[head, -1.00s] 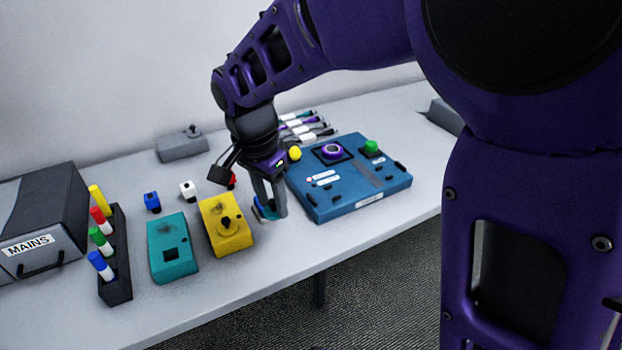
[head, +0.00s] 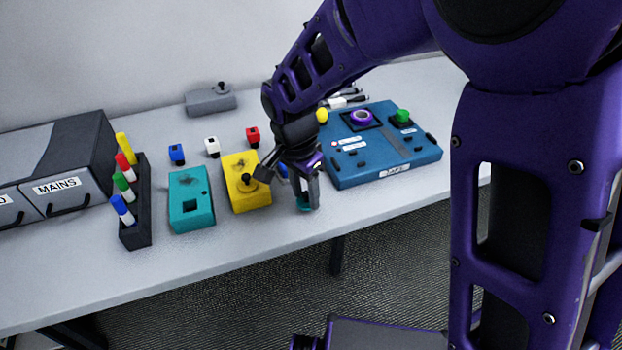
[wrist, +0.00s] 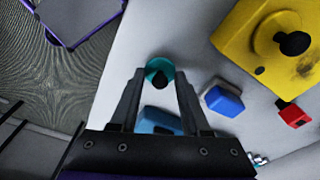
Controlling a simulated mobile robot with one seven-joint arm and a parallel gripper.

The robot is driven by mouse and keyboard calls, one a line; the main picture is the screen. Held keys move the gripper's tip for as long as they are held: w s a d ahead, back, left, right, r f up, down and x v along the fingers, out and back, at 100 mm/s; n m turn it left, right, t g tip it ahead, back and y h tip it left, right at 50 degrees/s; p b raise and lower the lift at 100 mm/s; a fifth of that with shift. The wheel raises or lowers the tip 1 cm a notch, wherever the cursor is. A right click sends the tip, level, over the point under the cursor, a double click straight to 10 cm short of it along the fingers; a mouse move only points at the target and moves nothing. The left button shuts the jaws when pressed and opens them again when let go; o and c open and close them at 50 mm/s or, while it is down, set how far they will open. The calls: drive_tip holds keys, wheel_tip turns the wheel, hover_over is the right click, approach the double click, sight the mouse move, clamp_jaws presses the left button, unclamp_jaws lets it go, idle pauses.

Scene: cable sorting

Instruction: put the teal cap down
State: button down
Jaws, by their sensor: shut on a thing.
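The teal cap (head: 305,207) is a small round piece held between the fingertips of my gripper (head: 305,199), low over the table near its front edge. In the wrist view the teal cap (wrist: 153,66) shows as a teal ring with a dark centre between the tips of my gripper (wrist: 160,76). My gripper is shut on it. I cannot tell whether the cap touches the table. Part of it is hidden by the fingers.
The yellow box (head: 240,170) with a black knob stands left of my gripper. A blue block (wrist: 222,101) lies close by. The blue panel (head: 375,168) is to the right. The teal box (head: 190,190) is further left. The table's front edge is near.

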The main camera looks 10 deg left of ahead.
sight(300, 205)
drive_tip(key=shift+f, duration=0.6)
drive_tip(key=shift+f, duration=0.2)
drive_tip(key=shift+c, duration=1.8)
unclamp_jaws()
drive_tip(key=shift+r, duration=0.1)
wheel_tip(300, 205, up, 12)
drive_tip(key=s+p, duration=0.1)
drive_tip(key=p, duration=0.1)
drive_tip(key=shift+a, duration=0.4)
drive_tip(key=shift+r, duration=0.1)
